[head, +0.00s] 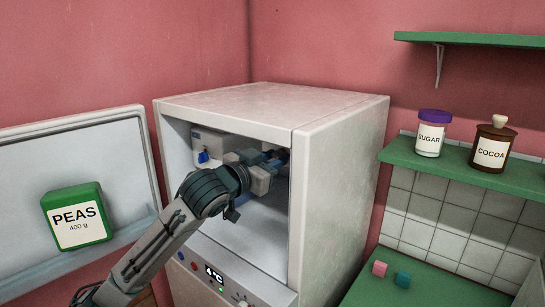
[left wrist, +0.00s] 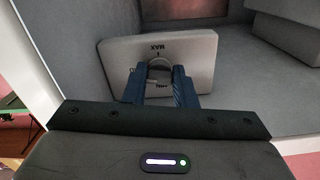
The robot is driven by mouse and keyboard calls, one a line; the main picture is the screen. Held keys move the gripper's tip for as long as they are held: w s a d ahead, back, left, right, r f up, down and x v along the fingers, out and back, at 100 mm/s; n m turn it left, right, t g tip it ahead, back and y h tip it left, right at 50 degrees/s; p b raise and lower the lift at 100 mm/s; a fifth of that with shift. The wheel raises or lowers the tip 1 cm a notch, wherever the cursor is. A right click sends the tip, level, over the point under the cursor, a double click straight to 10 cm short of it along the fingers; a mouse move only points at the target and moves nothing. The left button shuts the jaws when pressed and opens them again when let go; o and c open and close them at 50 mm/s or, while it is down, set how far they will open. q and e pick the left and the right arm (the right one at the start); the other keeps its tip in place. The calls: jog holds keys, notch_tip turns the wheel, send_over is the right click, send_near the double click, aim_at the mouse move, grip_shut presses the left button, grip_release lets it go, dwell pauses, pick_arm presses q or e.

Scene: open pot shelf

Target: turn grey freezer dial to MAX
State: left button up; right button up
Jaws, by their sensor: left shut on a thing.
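The grey freezer dial (left wrist: 159,63) sits on a light grey plate (left wrist: 198,53) in the left wrist view. The lettering on the plate is upside down there: MAX is near the top edge, MIN is near the lower edge. My left gripper (left wrist: 162,84) has its two blue fingers closed on the dial, which is partly hidden between them. I cannot tell where the dial points. In the head view my left gripper (head: 277,161) reaches into the open white freezer (head: 341,175), and the dial is hidden there. My right gripper is in neither view.
A white box with a blue part (head: 203,156) is at the inner left of the freezer. The open door (head: 110,165) stands at the left with a green peas box (head: 77,216). Sugar (head: 430,133) and cocoa (head: 491,148) jars stand right.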

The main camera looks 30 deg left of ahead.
pick_arm(q)
jog(key=m+p, duration=0.2)
jog(key=m, duration=0.2)
jog(key=shift+r, duration=0.2)
jog(key=m+p, duration=0.2)
jog(key=m, duration=0.2)
jog(key=shift+a, duration=0.1)
jog(key=m+p, duration=0.2)
jog(key=m, duration=0.2)
jog(key=shift+m, duration=0.3)
jog(key=shift+m+p, duration=0.65)
jog(key=shift+m, duration=0.85)
jog(key=o, duration=1)
jog(key=shift+a, duration=0.1)
